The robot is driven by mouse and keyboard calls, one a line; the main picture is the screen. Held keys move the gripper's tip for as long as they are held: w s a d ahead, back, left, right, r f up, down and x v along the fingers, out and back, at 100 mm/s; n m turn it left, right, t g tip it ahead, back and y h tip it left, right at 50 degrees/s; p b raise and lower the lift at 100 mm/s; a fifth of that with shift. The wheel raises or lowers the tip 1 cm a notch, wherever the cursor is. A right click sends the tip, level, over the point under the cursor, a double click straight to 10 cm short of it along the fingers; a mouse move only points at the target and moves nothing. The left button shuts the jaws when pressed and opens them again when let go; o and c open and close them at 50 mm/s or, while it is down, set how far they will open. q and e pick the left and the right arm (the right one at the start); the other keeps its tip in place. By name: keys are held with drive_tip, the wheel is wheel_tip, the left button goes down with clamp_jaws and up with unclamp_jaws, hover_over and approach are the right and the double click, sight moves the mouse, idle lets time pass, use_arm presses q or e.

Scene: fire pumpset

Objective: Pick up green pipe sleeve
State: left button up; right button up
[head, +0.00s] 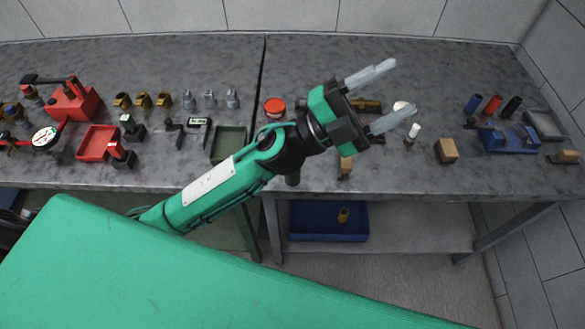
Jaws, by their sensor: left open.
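My left gripper (403,86) is open and empty above the right-hand bench, its two pale fingers pointing right. Three small upright sleeves stand at the far right of the bench: a blue sleeve (473,103), a red sleeve (492,105) and a very dark sleeve (511,107). The dark one looks black; I cannot tell whether it is green. No clearly green sleeve shows. The sleeves are well to the right of my left gripper, apart from it. My right gripper is not in view.
A blue vise-like fixture (510,140) and a grey tray (544,125) are beside the sleeves. A wooden block (447,151) and brass parts lie near my gripper. A green tray (229,144), red tray (97,143) and red pump (73,101) stand left. The bench's back strip is clear.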

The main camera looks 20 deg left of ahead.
use_arm(q)
drive_tip(key=s+d+f+m+g, duration=0.2)
drive_tip(key=s+d+m+g, duration=0.3)
drive_tip(key=m+g, duration=0.55)
drive_tip(key=m+y, duration=0.4)
drive_tip(key=y, duration=1.8)
hover_over(294, 180)
drive_tip(key=w, duration=0.2)
wheel_tip(294, 180, down, 17)
drive_tip(key=shift+f, duration=0.2)
wheel_tip(294, 180, down, 8)
drive_tip(key=shift+a+r+p, duration=0.1)
drive_tip(key=shift+r+p, duration=0.1)
drive_tip(key=shift+p, duration=1.05)
drive_tip(key=shift+a+f+p, duration=0.15)
drive_tip(key=shift+f+p, duration=0.35)
drive_tip(key=shift+p, duration=0.05)
drive_tip(key=f, duration=0.1)
drive_tip(key=f+p, duration=0.1)
drive_tip(key=f, duration=0.1)
drive_tip(key=shift+s+a+f+p, duration=0.15)
drive_tip(key=shift+a+p, duration=0.1)
drive_tip(key=shift+p, duration=0.1)
drive_tip(key=shift+f, duration=0.55)
clamp_jaws()
